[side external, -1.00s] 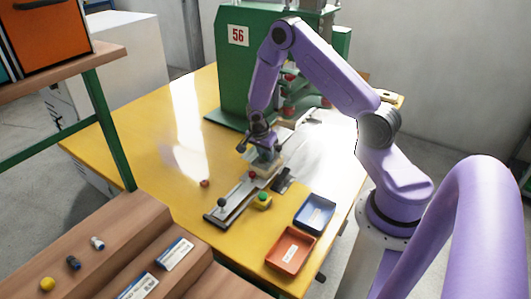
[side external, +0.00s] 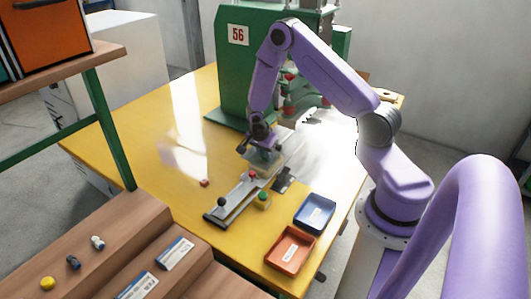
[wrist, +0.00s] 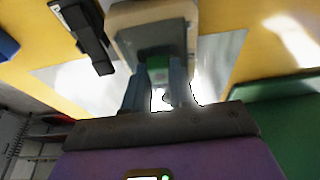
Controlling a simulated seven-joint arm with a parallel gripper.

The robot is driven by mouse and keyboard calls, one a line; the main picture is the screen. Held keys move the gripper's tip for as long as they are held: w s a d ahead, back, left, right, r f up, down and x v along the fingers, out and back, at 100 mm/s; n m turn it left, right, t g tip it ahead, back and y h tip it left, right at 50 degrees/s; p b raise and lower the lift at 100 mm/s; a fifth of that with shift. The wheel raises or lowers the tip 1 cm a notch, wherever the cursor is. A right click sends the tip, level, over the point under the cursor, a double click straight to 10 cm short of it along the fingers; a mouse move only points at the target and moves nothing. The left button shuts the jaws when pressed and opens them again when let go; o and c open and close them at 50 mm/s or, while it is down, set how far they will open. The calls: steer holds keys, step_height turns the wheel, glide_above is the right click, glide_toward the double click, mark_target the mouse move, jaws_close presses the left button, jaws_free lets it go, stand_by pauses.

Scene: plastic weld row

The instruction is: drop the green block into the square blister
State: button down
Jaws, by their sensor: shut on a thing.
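My gripper (wrist: 158,82) is shut on the green block (wrist: 159,66), which shows between the two fingertips in the wrist view. In the side view my gripper (side external: 264,156) is low over the far end of the slide fixture, and the block cannot be made out there. A pale, square, rounded frame (wrist: 122,40) lies just beyond the fingertips in the wrist view and looks like the square blister's seat. The block overlaps its near edge in the picture. The blister's clear walls and the height gap are too blurred to tell.
The metal slide (side external: 235,197) has a black knob and a red button. Blue (side external: 315,213) and orange (side external: 290,250) trays sit at right. The green press (side external: 240,70) stands behind. A small red piece (side external: 204,183) lies left.

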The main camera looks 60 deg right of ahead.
stand_by(0.4)
steer(key=c, duration=0.8)
jaws_free()
steer(key=shift+c, duration=0.2)
steer(key=c, duration=0.5)
steer(key=shift+o, duration=0.2)
steer(key=shift+r, duration=0.1)
steer(key=shift+r, duration=3.45)
